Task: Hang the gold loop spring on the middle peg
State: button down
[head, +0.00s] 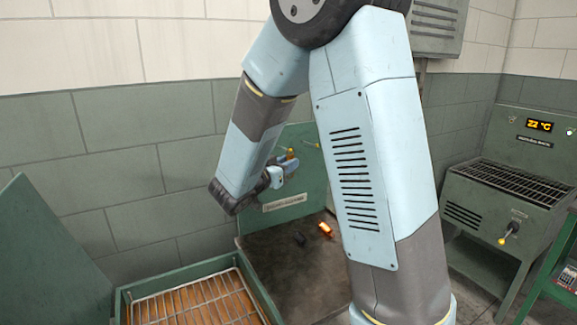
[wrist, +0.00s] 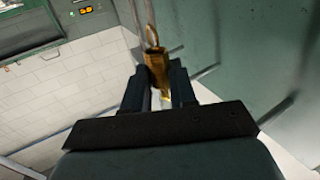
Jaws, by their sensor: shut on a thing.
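My gripper (head: 284,170) is at the green upright panel (head: 308,180) in the head view, left of my upper arm. In the wrist view, my gripper (wrist: 156,82) is shut on the gold loop spring (wrist: 156,62), whose loop points away from the fingers. A pale rod (wrist: 148,12) runs just beyond the loop; I cannot tell whether the loop is around it or only in front of it. A small bit of gold (head: 290,153) shows at the fingertips in the head view. One peg (head: 309,144) shows on the panel; the others are hard to make out.
A glowing orange piece (head: 325,229) and a dark piece (head: 299,239) lie on the dark bench top (head: 285,275). A green tank (head: 121,303) with a wire rack stands at lower left. A green machine (head: 535,150) with a grate and temperature display stands at right.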

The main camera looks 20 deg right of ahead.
jog(key=shift+w+a, duration=0.25)
jog(key=shift+w, duration=1)
jog(key=shift+w+a, duration=0.1)
